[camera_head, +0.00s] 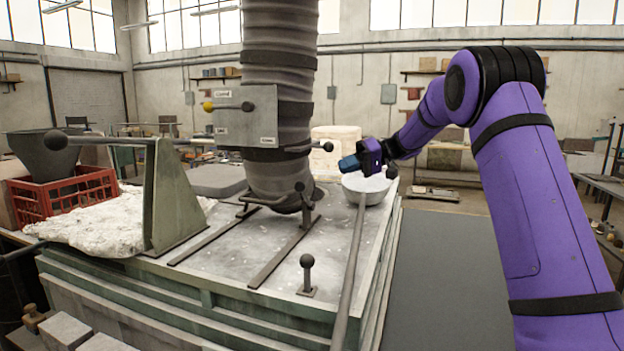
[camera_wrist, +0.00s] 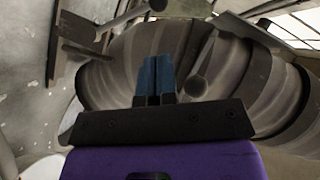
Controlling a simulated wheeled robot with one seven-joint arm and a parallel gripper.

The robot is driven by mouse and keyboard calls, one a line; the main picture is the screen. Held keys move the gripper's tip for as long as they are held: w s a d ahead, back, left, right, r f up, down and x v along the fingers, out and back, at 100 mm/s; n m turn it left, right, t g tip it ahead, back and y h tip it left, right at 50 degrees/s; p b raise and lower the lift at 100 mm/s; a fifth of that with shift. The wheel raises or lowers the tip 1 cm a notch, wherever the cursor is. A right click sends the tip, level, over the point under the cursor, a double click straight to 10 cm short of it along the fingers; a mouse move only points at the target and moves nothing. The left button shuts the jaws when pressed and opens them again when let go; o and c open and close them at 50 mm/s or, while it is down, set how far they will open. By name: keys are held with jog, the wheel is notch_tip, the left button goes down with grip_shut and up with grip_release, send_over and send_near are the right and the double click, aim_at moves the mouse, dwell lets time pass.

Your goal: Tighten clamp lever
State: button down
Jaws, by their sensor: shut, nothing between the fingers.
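Several ball-ended levers show, and I cannot tell for certain which is the clamp lever. One with a dark knob (camera_head: 300,187) stands at the foot of the ribbed hose (camera_head: 283,120). Another short upright lever (camera_head: 307,262) stands on the table's front part. A third juts right from the control box (camera_head: 246,117). My gripper (camera_head: 349,163) is right of the hose, fingers pointing left, shut and empty. In the wrist view its blue fingers (camera_wrist: 154,78) are closed together before the hose, with a round-knobbed lever (camera_wrist: 195,88) just right of them. Contact cannot be told.
A white bowl (camera_head: 368,188) is just below and beside my gripper. A long grey handle (camera_head: 349,275) runs toward the table's front. A green upright bracket (camera_head: 172,198) and red crate (camera_head: 95,188) are at left.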

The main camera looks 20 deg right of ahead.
jog(key=x, duration=1)
jog(key=shift+s, duration=0.1)
dwell(0.3)
jog(key=shift+s+a+f+n+t+h, duration=0.65)
jog(key=shift+s+f+n+h, duration=0.15)
jog(key=shift+f, duration=0.95)
jog(key=shift+s+a+f+n+t+h, duration=0.6)
jog(key=shift+s+f+n, duration=0.35)
jog(key=shift+f, duration=0.75)
jog(key=shift+s+a+f+n+t+h, duration=0.6)
jog(key=shift+s+f+n+h, duration=0.25)
jog(key=shift+f, duration=1.1)
jog(key=shift+d, duration=0.1)
